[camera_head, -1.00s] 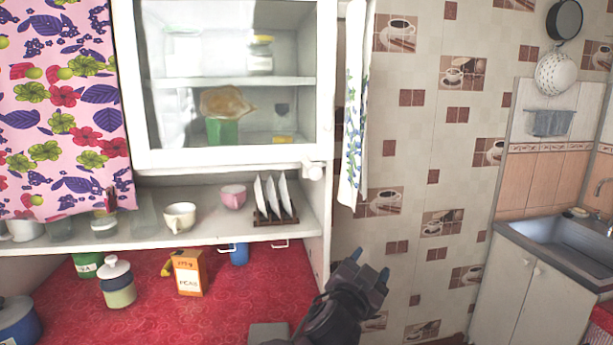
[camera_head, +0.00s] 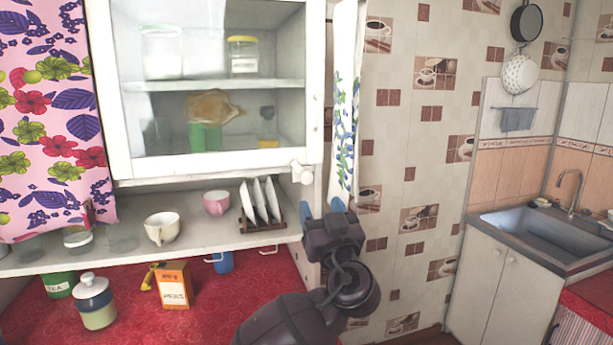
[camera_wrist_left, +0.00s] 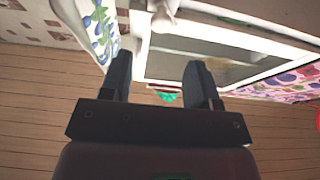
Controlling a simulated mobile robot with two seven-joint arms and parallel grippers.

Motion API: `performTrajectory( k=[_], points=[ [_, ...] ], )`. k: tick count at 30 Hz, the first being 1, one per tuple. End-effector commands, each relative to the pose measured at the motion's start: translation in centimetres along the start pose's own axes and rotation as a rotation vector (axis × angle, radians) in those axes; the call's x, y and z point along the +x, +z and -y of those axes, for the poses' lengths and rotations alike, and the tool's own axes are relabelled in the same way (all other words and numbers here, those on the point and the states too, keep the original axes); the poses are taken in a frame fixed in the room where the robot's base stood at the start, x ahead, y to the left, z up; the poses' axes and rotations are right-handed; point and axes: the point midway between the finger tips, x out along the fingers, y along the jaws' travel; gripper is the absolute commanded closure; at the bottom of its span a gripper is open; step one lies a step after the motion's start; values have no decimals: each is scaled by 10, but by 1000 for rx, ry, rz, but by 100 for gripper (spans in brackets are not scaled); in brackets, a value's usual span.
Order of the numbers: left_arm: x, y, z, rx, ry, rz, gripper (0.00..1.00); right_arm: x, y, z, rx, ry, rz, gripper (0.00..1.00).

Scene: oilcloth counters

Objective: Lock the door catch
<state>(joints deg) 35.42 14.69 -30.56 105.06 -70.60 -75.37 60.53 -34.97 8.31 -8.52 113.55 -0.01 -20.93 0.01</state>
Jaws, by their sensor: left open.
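The white door catch (camera_head: 302,173) is a small knob at the lower right corner of the white-framed glass cabinet door (camera_head: 215,158). The door looks closed. My left gripper (camera_head: 322,210) is open and empty, pointing up, a little below and to the right of the catch in the picture. In the left wrist view the catch (camera_wrist_left: 163,18) shows beyond the open fingers (camera_wrist_left: 157,72), apart from them. My right gripper is not in view.
A white curtain (camera_head: 346,110) hangs just right of the cabinet. The shelf below holds a plate rack (camera_head: 262,222), a pink cup (camera_head: 216,203) and a cream cup (camera_head: 162,228). A red counter (camera_head: 130,325) lies lower. The tiled wall (camera_head: 410,150) is at right.

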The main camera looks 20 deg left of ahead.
Motion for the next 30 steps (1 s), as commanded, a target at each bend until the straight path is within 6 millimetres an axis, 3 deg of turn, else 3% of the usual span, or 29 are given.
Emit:
performTrajectory(
  k=[15,21,30],
  points=[
    [82,-2,0,5,0,-1,44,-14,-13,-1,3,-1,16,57],
    [97,-1,0,4,1,0,44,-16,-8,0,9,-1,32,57],
    [100,0,0,3,1,0,44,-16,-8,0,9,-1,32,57]
  ],
)
